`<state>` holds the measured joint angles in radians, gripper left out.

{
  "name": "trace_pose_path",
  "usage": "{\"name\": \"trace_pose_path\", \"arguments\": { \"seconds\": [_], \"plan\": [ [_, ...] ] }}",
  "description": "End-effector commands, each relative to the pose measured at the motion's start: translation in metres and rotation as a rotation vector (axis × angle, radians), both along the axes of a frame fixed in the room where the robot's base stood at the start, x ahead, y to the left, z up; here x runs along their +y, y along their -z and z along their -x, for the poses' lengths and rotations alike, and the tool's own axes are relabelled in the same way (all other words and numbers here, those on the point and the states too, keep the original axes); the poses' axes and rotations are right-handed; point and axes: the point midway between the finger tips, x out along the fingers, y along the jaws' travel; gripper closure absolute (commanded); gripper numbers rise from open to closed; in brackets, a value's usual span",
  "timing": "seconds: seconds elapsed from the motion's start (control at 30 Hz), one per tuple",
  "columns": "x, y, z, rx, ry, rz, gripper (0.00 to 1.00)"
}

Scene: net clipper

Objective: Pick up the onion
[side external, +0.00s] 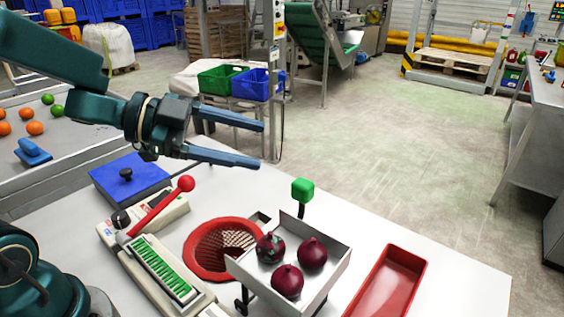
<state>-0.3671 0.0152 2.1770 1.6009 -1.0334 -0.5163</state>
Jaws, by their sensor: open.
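Three dark red onions sit together in a white open tray (327,288) on the table. One onion (270,247) is at the left, one (312,253) at the right and one (288,281) at the front. My gripper (262,144) is open and empty. Its two blue-grey fingers point right, and in the picture it is above and to the left of the tray, apart from the onions.
A red-rimmed net funnel (190,252) stands left of the tray, beside a clipper machine with a red-knobbed lever (186,184). A green knob (303,188) rises behind the tray. An empty red tray (415,262) lies to the right. A blue lidded box (140,187) is at the left.

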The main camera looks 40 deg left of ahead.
Motion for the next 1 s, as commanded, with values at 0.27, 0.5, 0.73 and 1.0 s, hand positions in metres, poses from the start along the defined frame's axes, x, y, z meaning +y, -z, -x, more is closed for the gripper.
{"name": "trace_pose_path", "arguments": {
  "seconds": [0.27, 0.5, 0.73, 1.0],
  "plan": [
    [0.025, 0.072, 0.069, 0.375, 0.309, 0.149, 0.32],
    [0.039, 0.093, 0.071, 0.446, 0.254, 0.216, 0.32],
    [0.009, 0.106, 0.059, 0.445, 0.256, 0.214, 0.32],
    [-0.015, 0.117, 0.049, 0.443, 0.250, 0.213, 0.32]
  ]
}}
